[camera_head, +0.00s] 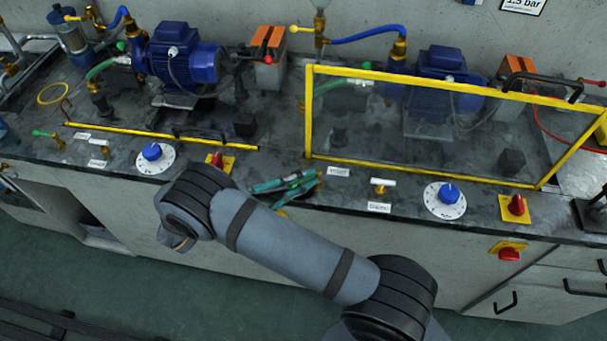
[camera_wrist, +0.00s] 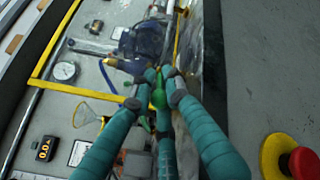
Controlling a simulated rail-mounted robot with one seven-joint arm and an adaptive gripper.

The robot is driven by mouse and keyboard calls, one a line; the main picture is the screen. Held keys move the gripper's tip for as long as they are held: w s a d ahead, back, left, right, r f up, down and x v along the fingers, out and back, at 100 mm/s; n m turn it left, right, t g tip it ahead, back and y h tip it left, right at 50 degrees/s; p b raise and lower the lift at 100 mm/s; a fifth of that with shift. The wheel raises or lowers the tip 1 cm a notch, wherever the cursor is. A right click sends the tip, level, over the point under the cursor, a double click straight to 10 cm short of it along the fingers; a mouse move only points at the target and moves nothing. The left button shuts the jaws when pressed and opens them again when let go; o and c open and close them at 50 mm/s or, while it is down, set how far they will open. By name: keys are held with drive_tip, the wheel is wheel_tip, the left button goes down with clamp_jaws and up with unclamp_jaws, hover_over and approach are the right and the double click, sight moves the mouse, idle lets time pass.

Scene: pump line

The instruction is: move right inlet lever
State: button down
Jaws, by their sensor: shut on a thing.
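A green lever (camera_wrist: 158,94) shows between the fingertips in the wrist view; it looks like the right inlet lever. My gripper (camera_wrist: 158,76) has teal fingers that close around it, and the tips meet at the green part. In the head view my gripper (camera_head: 315,178) is at the bench's front edge, just left of the right yellow-framed guard. There the fingers hide most of the lever, so its exact angle cannot be told.
The right guard (camera_head: 308,120) stands upright close to my fingers; the left guard (camera_head: 150,135) lies low. A white-handled valve (camera_head: 383,182), a blue dial (camera_head: 447,194) and a red switch (camera_head: 516,205) sit to the right. Another blue dial (camera_head: 152,152) is left of my arm.

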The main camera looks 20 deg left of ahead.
idle(0.3)
drive_tip(key=c, duration=1.9)
unclamp_jaws()
drive_tip(key=shift+o, duration=0.2)
drive_tip(key=v, duration=1.2)
drive_tip(key=shift+c, duration=0.4)
